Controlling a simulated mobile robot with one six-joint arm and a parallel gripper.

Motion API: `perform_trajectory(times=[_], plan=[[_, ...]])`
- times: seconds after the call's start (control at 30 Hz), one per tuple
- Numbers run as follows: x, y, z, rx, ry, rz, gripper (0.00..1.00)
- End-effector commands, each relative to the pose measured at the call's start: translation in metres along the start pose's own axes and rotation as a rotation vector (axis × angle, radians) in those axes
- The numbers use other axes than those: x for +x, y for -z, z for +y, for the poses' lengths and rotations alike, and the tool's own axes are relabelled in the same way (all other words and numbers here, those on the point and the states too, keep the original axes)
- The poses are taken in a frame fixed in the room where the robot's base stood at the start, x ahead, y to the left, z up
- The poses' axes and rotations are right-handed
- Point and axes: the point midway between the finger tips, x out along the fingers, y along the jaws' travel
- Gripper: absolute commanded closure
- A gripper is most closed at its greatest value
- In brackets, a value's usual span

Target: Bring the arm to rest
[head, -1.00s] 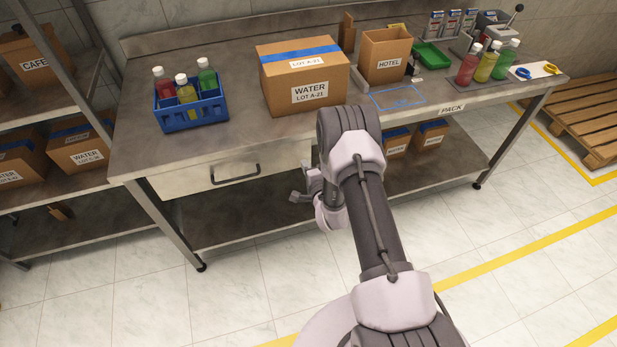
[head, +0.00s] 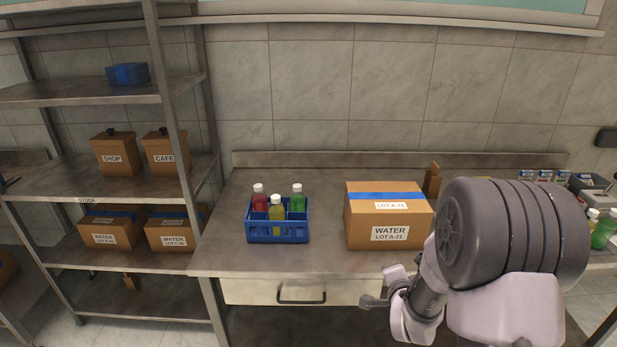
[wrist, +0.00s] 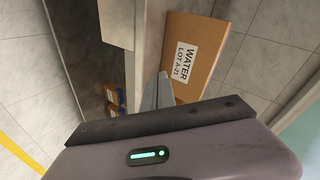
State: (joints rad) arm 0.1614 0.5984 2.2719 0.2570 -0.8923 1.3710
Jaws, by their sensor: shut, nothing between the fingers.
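My arm is folded at the right of the head view, its large grey joint close to the camera. My gripper (head: 367,302) is in front of the workbench (head: 240,262), near the drawer's right end, apart from the bench things. It also shows in the wrist view (wrist: 163,90), where its fingers are together with nothing held. The wrist view looks toward the big WATER carton (wrist: 205,75), which appears turned on its side there. The part of the bench behind my arm is hidden.
On the bench stand a blue crate (head: 277,236) with red, yellow and green bottles, and the WATER carton (head: 372,228). A metal shelf (head: 60,187) with cartons is at the left. The drawer handle (head: 301,297) sticks out below the bench top.

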Motion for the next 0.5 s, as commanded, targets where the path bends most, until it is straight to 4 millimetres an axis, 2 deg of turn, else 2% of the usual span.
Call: perform_trajectory(times=[0.03, 0.07, 0.1, 0.17, 0.2, 0.27, 0.3, 0.4, 0.5], plan=[[-0.031, 0.006, -0.03, -0.064, -0.025, -0.017, 1.0], [-0.052, 0.006, -0.041, -0.114, -0.053, -0.038, 1.0], [-0.083, 0.005, -0.053, -0.181, -0.088, -0.073, 1.0], [-0.133, -0.001, -0.065, -0.286, -0.133, -0.139, 1.0], [-0.168, -0.007, -0.068, -0.357, -0.155, -0.19, 1.0], [-0.221, -0.019, -0.067, -0.462, -0.179, -0.273, 1.0], [-0.255, -0.028, -0.062, -0.526, -0.188, -0.33, 1.0], [-0.323, -0.049, -0.044, -0.662, -0.188, -0.457, 1.0], [-0.365, -0.064, -0.028, -0.746, -0.176, -0.544, 1.0]])
